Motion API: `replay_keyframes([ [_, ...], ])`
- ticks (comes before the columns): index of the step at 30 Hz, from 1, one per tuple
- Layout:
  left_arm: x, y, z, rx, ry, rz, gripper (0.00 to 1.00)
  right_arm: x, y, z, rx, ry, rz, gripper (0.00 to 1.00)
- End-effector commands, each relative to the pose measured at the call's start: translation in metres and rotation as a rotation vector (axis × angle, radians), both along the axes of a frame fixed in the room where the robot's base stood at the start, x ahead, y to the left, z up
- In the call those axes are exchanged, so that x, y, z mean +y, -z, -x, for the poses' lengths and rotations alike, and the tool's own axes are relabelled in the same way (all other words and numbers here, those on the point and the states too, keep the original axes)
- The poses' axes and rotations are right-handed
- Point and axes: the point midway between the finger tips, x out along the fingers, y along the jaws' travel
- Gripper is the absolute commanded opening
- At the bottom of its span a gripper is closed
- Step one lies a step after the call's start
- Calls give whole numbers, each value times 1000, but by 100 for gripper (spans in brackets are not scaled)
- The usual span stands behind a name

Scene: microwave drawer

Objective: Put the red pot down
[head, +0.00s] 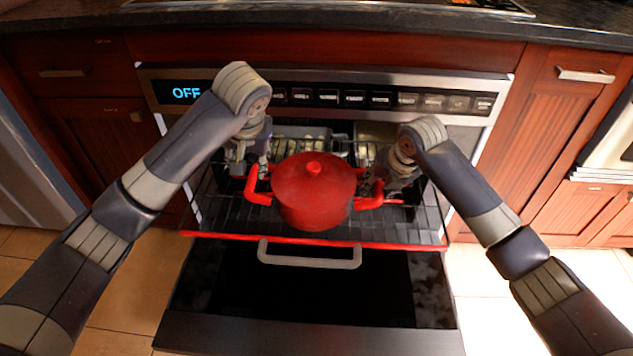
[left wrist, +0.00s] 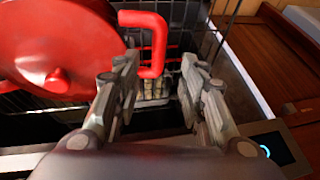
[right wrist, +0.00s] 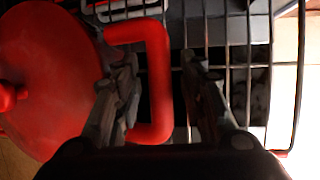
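The lidded red pot (head: 313,190) is upright over the pulled-out wire rack (head: 420,222) of the oven and appears to rest on it; its underside is hidden. My left gripper (head: 252,168) is at the pot's left handle (head: 258,190). In the left wrist view its fingers (left wrist: 160,75) are apart, with the red handle (left wrist: 156,48) showing between and beyond them. My right gripper (head: 374,182) is at the pot's right handle (head: 368,203). In the right wrist view its fingers (right wrist: 160,75) are apart, with the handle (right wrist: 160,85) between them and no clear contact.
The oven door (head: 300,290) is open below the rack, with a grey handle bar (head: 310,260) in front. The control panel (head: 355,97) and dark countertop (head: 300,20) are behind and above. Wooden cabinets (head: 550,125) flank the oven. Bare rack shows on both sides of the pot.

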Motion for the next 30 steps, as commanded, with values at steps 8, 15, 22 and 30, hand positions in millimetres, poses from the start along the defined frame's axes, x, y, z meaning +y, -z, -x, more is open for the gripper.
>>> replay_keyframes([
  [8,0,-2,1,0,0,0,38,-7,-39,14,-6,0,0,38],
  [15,0,-1,1,0,0,0,38,-16,-83,34,-4,-1,2,38],
  [22,0,-1,1,0,0,0,38,-20,-106,44,-2,1,1,38],
  [30,0,-1,1,1,0,0,38,-21,-108,46,0,1,0,38],
])
